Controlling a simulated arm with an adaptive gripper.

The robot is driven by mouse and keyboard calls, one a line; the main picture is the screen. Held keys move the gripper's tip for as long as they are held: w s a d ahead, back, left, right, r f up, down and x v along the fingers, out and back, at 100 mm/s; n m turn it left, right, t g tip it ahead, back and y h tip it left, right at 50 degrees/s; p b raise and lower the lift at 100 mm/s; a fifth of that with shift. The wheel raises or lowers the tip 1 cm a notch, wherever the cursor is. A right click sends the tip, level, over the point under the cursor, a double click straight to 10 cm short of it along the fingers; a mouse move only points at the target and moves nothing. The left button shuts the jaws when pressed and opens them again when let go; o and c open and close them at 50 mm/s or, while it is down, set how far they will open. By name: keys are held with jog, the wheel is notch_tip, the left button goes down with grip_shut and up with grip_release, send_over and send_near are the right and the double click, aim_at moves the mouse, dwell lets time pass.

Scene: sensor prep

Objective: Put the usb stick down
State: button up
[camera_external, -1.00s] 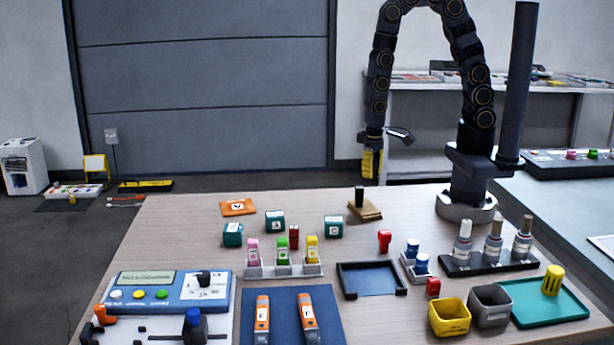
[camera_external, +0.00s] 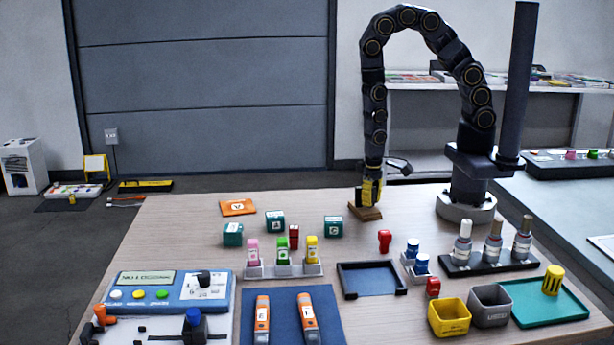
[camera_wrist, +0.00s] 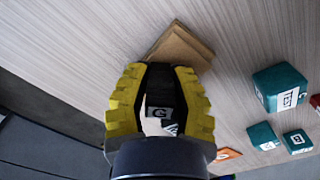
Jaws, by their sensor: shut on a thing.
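My gripper (camera_external: 370,192) is shut on a small dark piece, which I take to be the usb stick (camera_wrist: 159,112). In the wrist view it sits between the yellow fingers and shows a white label that looks like a G. In the external view the fingers hide it. A brown wooden block (camera_external: 366,213) lies directly under my gripper on the far part of the table; it also shows just beyond the fingertips in the wrist view (camera_wrist: 182,45). I cannot tell whether the stick still touches the block.
Teal cubes (camera_external: 275,221) and an orange tile (camera_external: 238,207) lie to the left. A rack (camera_external: 284,270) of pink, green and yellow sticks stands nearer the front. A dark open tray (camera_external: 345,283) and a bottle rack (camera_external: 490,262) are front right. Bare table surrounds the block.

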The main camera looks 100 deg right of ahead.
jog(key=o, duration=0.8)
jog(key=shift+f, duration=0.1)
notch_tip(320, 180, up, 12)
jog(key=shift+r, duration=0.2)
jog(key=s+r+n, duration=0.3)
jog(key=s+r, duration=0.2)
jog(key=s+a+r+n+g, duration=0.1)
jog(key=s+r+n, duration=0.2)
jog(key=s+r, duration=0.1)
jog(key=s+a+r+n, duration=0.1)
jog(key=s+r+n, duration=0.2)
jog(key=s+r, duration=0.2)
jog(key=shift+s+a+r+g, duration=0.1)
jog(key=shift+s+r+g, duration=0.1)
jog(key=shift+r, duration=0.35)
jog(key=shift+s+a+r+g, duration=0.1)
jog(key=shift+s+r, duration=0.05)
jog(key=shift+r, duration=0.35)
